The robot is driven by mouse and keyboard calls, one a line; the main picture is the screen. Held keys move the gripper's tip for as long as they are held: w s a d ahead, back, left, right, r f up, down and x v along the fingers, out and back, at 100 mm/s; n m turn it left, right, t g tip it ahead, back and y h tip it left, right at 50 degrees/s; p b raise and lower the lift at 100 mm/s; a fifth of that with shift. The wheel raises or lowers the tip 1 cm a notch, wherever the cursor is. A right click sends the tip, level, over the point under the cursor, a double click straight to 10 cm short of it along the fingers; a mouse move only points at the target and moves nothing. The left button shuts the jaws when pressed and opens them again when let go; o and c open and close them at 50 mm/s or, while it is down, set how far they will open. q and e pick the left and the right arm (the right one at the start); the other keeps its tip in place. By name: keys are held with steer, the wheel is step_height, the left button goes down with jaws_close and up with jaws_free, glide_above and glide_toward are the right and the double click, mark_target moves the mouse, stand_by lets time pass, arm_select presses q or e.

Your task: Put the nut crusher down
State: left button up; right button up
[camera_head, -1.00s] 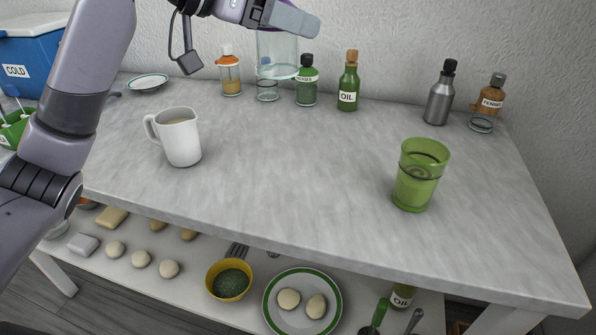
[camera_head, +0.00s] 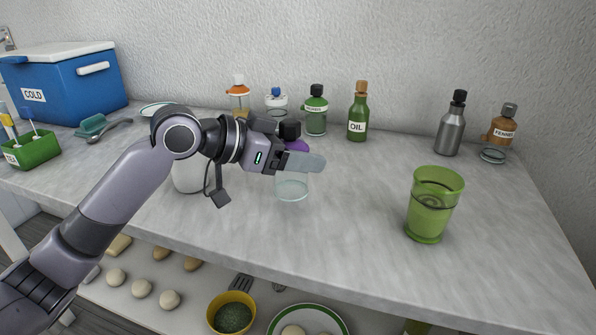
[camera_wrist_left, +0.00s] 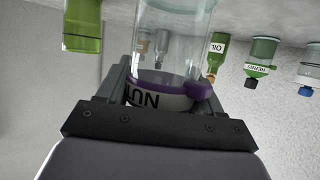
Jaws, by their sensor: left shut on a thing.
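The nut crusher is a clear cylinder (camera_head: 292,188) with a purple and white collar. My left gripper (camera_head: 303,161) is shut on it over the middle of the counter. In the left wrist view, the collar of the nut crusher (camera_wrist_left: 160,97) sits between the fingers, with black lettering that looks like NUT, and the clear cylinder extends beyond it. The nut crusher looks roughly upright, and its base is at or just above the counter; I cannot tell if it touches. My gripper hides much of its top. My right gripper is not in view.
A green glass (camera_head: 434,205) stands to the right, with free counter between. A white pitcher (camera_head: 188,178) stands partly behind my left arm.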

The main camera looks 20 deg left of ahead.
arm_select(q)
step_height(320, 180, down, 3)
steer(key=shift+f, duration=0.2)
steer(key=o, duration=1.1)
steer(key=shift+f, duration=0.1)
steer(key=shift+o, duration=0.2)
steer(key=shift+r, duration=0.2)
steer(key=v, duration=1.2)
steer(key=shift+b, duration=0.35)
steer(key=shift+f, duration=0.1)
